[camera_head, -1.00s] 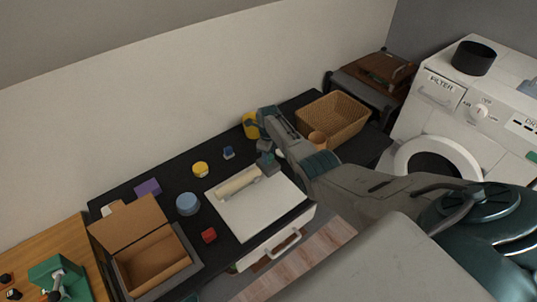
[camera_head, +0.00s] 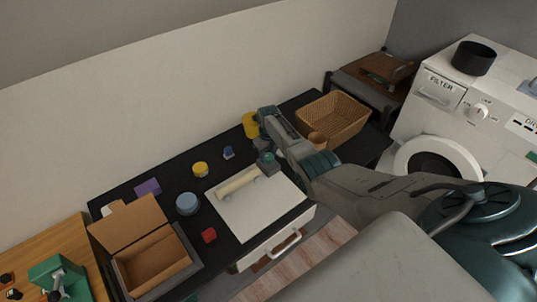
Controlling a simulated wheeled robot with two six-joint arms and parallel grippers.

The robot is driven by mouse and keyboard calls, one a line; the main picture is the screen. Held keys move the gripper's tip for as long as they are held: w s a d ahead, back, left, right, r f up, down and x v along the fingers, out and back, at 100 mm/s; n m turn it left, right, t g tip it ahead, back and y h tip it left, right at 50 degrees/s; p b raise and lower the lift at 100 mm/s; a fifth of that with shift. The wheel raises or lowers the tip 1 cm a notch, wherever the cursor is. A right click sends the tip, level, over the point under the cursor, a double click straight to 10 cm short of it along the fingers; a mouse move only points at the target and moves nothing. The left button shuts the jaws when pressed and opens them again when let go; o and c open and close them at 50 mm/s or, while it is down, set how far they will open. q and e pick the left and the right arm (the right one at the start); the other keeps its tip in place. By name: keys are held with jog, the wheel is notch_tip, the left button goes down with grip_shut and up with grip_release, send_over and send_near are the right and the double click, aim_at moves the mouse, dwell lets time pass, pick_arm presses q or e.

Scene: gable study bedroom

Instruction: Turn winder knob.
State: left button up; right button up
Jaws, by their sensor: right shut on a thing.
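A cream roll (camera_head: 237,183) lies along the back edge of a white flat board (camera_head: 257,211) on the black desktop. The winder knob appears to be at the roll's right end, where my gripper hides most of it. My right gripper (camera_head: 267,161) reaches in from the right, points down at that end, and is shut on the knob. The fingers are small here, so the exact grip is hard to see. My left gripper is not in view.
An open cardboard box (camera_head: 150,257), blue round tin (camera_head: 187,204), red block (camera_head: 209,235) and yellow tin (camera_head: 200,169) stand left of the board. A wicker basket (camera_head: 333,117) and brown cup (camera_head: 317,139) stand behind my arm. A washing machine (camera_head: 470,110) stands right.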

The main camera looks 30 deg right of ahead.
aim_at(268, 156)
jog(key=shift+w+r, duration=0.1)
jog(key=shift+r, duration=0.05)
jog(key=o, duration=1)
jog(key=shift+r, duration=0.6)
notch_tip(268, 156, up, 10)
jog(key=shift+f+b, duration=0.25)
jog(key=shift+b, duration=1)
